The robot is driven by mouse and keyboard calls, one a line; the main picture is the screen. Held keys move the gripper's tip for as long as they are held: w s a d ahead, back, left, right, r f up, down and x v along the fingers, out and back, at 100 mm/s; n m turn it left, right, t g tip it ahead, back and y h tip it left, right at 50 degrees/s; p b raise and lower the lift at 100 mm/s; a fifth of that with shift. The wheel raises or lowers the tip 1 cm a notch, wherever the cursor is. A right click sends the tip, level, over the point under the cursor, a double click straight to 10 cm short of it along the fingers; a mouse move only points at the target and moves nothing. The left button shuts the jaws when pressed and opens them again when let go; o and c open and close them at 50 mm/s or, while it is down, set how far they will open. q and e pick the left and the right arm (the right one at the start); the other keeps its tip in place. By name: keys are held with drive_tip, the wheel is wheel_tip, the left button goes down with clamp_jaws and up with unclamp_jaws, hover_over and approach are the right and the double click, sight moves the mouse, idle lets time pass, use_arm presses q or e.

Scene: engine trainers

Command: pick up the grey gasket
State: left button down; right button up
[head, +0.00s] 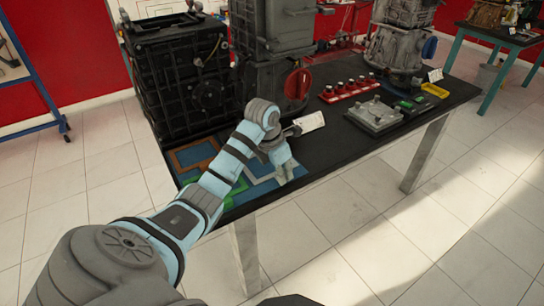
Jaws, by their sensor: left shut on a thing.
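The grey gasket (259,181), a thin pale angular frame, is at the right part of the blue mat (237,197) on the near left end of the black table. My left gripper (284,175) reaches down over it from the left and is shut on its right side. The gripper and wrist hide part of the gasket. I cannot tell whether it is lifted off the mat. My right gripper is not in view.
An orange gasket (193,155) and a green gasket (190,181) lie on the mat. A black engine block (180,85) and a grey engine (275,85) with a red disc stand behind. A grey cover (374,116) lies to the right.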

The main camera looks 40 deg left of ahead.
use_arm(q)
drive_tip(key=shift+r, duration=0.1)
use_arm(e)
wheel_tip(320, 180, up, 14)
drive_tip(key=p, duration=1.4)
use_arm(q)
wheel_tip(320, 180, up, 20)
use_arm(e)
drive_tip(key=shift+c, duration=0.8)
